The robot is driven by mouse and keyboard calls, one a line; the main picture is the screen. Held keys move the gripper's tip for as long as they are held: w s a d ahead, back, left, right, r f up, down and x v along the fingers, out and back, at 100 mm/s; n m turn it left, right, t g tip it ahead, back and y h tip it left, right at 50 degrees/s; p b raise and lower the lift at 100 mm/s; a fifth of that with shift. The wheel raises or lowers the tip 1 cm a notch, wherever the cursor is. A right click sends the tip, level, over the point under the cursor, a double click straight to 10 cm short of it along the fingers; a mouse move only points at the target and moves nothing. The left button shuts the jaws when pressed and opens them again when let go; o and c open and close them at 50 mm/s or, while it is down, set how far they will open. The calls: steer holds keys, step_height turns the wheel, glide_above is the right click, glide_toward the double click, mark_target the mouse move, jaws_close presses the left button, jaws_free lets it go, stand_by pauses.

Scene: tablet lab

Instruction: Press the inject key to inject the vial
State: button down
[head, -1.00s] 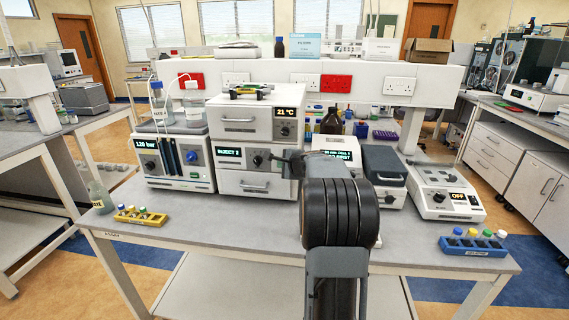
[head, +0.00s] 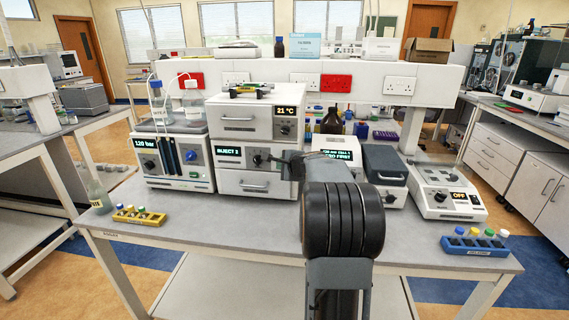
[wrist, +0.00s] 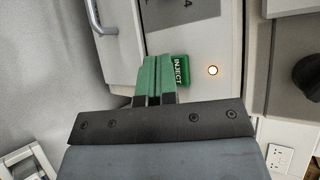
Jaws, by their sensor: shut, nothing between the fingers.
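The inject key (wrist: 183,70) is a small green block lettered INJECT on the pale front of an instrument, in the wrist view. My gripper (wrist: 156,62) is shut and empty; its green fingers point at the panel right beside the key, overlapping its left edge in the picture. I cannot tell whether they touch it. In the head view the instrument (head: 228,163) is the middle unit of the stack, with a display that reads INJECT and a figure. My gripper (head: 276,160) is in front of its right part, partly hidden by my arm. No vial shows inside the instrument.
A round lamp (wrist: 213,70) glows beside the key. A drawer handle (wrist: 97,18) is near the fingers. A yellow vial rack (head: 139,217) is at the bench's front left, a blue one (head: 475,246) at the front right. The bench front between them is clear apart from my arm.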

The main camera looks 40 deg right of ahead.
steer(key=shift+s+a+b, duration=1.3)
steer(key=shift+s+a, duration=0.45)
steer(key=shift+s, duration=0.05)
steer(key=s+a+f+n+g+y+p, duration=0.25)
steer(key=s+a+f+n+g, duration=0.55)
steer(key=s+a+n, duration=0.5)
steer(key=s+a+r+n+g+h+p, duration=0.1)
steer(key=s+a+n+p, duration=0.1)
steer(key=s+a+n, duration=0.7)
steer(key=s+a, duration=0.1)
steer(key=a, duration=0.2)
steer(key=shift+s+a+r+n, duration=0.15)
steer(key=shift+s+a+n, duration=0.1)
steer(key=shift+s+n, duration=0.1)
